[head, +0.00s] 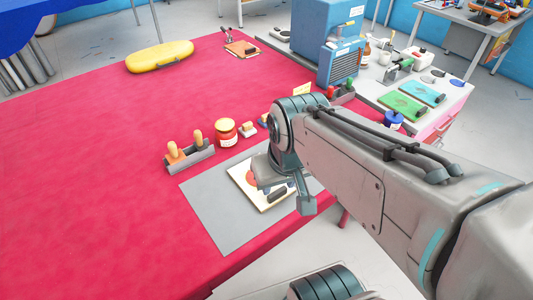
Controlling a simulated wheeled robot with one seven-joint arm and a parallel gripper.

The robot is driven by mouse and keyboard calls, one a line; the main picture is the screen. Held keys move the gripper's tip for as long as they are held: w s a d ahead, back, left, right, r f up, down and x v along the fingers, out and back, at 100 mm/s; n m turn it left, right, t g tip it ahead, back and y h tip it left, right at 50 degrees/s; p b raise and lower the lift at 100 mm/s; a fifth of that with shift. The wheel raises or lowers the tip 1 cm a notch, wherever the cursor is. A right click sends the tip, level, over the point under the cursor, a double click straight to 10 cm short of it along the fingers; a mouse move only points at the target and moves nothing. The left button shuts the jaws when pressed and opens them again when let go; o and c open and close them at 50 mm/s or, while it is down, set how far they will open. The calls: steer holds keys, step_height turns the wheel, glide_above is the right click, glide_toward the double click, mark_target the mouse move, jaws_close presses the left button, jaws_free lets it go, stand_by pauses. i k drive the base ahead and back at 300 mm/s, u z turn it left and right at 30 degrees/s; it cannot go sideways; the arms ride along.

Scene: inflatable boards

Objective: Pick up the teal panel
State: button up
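The teal panel (424,93) lies flat on the white side table at the right, with a dark roller-like item on its right end. A green panel (402,107) lies just in front of it, to its left. My gripper (304,196) hangs over the grey mat on the red table, near a cream board, well left of and nearer than the teal panel. My arm hides most of the gripper, so its opening does not show.
The red table (95,150) holds a grey mat (212,205), a red jar (225,132), a wooden-handled tool block (188,155) and a yellow board (160,56). A blue machine (325,40) stands left of the panels. A blue pot (393,121) stands near the green panel.

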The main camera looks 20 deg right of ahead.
mark_target(431, 98)
steer(key=z, duration=1.7)
